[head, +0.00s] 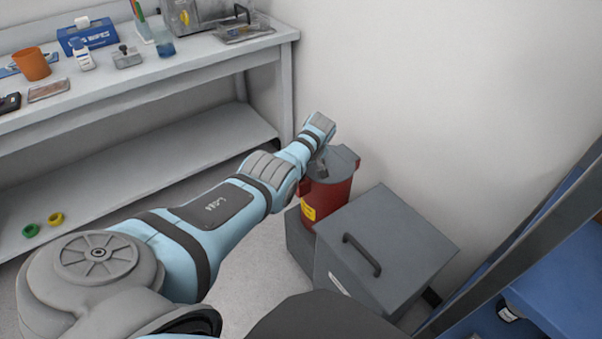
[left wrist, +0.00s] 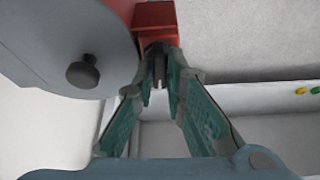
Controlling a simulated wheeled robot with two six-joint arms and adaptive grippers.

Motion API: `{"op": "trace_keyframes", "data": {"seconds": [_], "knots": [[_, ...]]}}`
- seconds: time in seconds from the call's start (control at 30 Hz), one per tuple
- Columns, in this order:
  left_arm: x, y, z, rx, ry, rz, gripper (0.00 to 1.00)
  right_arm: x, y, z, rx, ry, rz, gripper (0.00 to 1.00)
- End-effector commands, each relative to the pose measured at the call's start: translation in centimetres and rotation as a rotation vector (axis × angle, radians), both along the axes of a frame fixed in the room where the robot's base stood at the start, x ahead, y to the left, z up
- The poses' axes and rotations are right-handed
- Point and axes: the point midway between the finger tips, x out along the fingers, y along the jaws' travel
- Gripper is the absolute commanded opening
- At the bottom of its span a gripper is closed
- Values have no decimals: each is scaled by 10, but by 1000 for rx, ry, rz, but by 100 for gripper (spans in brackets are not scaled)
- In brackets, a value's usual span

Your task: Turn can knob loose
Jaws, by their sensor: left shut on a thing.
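The red can (head: 330,199) with a grey lid (head: 345,160) and a yellow label stands beside a grey box. In the left wrist view the lid (left wrist: 40,45) fills the upper left and carries a small black knob (left wrist: 83,72). A red block (left wrist: 155,20) juts from the can's rim, with a dark knob-like part (left wrist: 154,47) below it. My left gripper (left wrist: 160,72) is shut on this dark part, apart from the black knob on the lid. The fingertips partly hide what they hold. In the head view my left gripper (head: 318,166) is small and beside the lid.
A grey box with a black handle (head: 362,255) stands close in front of the can. The white bench (head: 200,62) is behind and left, with an orange cup (head: 32,64) and other items. A blue shelf (head: 565,275) is at right. Bare wall lies behind the can.

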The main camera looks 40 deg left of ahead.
Motion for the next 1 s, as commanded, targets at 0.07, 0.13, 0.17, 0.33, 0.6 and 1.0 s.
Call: {"op": "trace_keyframes", "data": {"seconds": [0.07, 0.13, 0.17, 0.33, 0.6, 1.0], "knots": [[0, 0, -2, 0, 1, 21, 0, 2, 0, -5, 0, -3, 2, 40], [0, 0, -2, 0, 2, 34, 0, 3, 0, -6, -1, -4, 3, 40], [0, 0, -1, -1, 1, 39, 0, 3, 0, -6, -1, -5, 3, 40], [-1, 0, -1, 0, 2, 52, 0, 4, 0, -7, -1, -7, 5, 40], [-1, 0, 0, -1, 3, 52, 0, 4, 0, -6, -1, -7, 5, 40], [0, 0, 0, -1, 1, 49, 32, 5, 0, -6, -1, -8, 5, 40]]}}
